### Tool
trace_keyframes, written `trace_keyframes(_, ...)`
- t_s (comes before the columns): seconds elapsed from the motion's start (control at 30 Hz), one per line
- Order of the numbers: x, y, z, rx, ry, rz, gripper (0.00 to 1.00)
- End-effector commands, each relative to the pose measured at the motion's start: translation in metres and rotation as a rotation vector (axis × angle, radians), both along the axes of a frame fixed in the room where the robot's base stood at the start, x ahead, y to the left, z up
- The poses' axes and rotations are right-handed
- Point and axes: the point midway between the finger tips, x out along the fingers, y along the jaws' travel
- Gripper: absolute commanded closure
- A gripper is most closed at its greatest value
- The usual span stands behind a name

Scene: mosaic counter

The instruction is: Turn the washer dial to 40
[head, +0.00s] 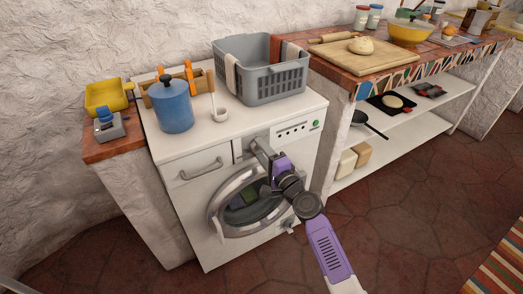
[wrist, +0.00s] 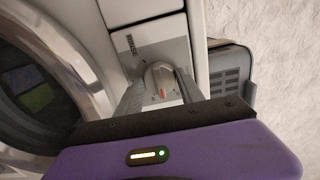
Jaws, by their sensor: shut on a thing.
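The white washer (head: 187,222) stands against the wall with its round door (head: 216,213) closed and dark laundry behind the glass. In the wrist view the pale grey dial (wrist: 158,74) sits on the washer's front panel, between the two fingers of my gripper (wrist: 160,84). The fingers are shut on its sides. A small red mark shows on the dial; the scale numbers around it are too small or hidden to read. In the head view my gripper (head: 260,148) reaches the upper front panel and hides the dial.
A tiled counter (head: 360,85) with shelves stands to the right. Buttons and a green light (head: 315,123) are right of my gripper. The floor in front is clear.

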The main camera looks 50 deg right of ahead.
Motion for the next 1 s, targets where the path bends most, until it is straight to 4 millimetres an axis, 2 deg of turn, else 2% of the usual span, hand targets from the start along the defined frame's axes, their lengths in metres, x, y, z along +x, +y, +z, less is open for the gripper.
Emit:
trace_keyframes(0.5, -0.0008, -0.0013, -0.0002, 0.382, -0.108, -0.004, 0.96)
trace_keyframes(1.0, -0.0011, -0.0015, -0.0015, 0.491, -0.140, -0.004, 0.96)
